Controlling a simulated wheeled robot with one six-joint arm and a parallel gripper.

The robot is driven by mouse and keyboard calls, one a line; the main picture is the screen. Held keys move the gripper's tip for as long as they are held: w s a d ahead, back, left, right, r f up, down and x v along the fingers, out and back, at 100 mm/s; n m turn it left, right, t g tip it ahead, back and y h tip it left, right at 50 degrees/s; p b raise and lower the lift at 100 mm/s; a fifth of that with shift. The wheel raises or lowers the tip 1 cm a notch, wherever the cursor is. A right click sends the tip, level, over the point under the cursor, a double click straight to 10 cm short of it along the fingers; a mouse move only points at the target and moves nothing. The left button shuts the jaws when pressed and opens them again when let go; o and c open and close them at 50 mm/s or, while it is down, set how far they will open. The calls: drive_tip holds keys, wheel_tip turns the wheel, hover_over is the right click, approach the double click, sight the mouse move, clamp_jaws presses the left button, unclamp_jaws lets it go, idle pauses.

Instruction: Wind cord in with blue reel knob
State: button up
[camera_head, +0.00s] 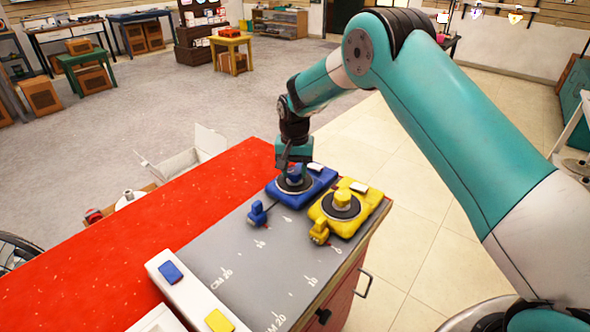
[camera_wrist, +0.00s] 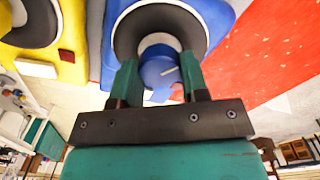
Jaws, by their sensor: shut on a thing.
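The blue reel (camera_head: 318,187) sits at the far end of the grey board on the counter, with a dark disc under its round blue knob (camera_wrist: 158,68). My gripper (camera_head: 293,165) points down over this reel. In the wrist view, my gripper's (camera_wrist: 158,80) two green fingers stand on either side of the blue knob and are shut on it. A short white line marks the knob's face. A small blue block (camera_head: 257,213) with a tab lies at the near left of the blue reel. Any cord is too small to make out.
A yellow reel (camera_head: 372,205) with a yellow knob (camera_head: 342,199) stands close on the right, with a yellow block (camera_head: 319,231) before it. A white ledge (camera_head: 196,296) with blue and yellow pads lies nearer. The red surface (camera_head: 110,265) at left is mostly clear.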

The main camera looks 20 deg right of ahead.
sight(295, 171)
drive_tip(key=m, duration=0.5)
drive_tip(key=shift+w+r+m, duration=0.15)
drive_tip(key=shift+r+m, duration=0.05)
drive_tip(key=shift+m, duration=0.1)
drive_tip(key=m, duration=0.5)
drive_tip(key=shift+m, duration=0.4)
drive_tip(key=o, duration=0.8)
drive_tip(key=shift+o, duration=0.6)
drive_tip(key=shift+f, duration=0.1)
wheel_tip(295, 171, up, 18)
drive_tip(key=b, duration=0.2)
drive_tip(key=shift+f, duration=0.25)
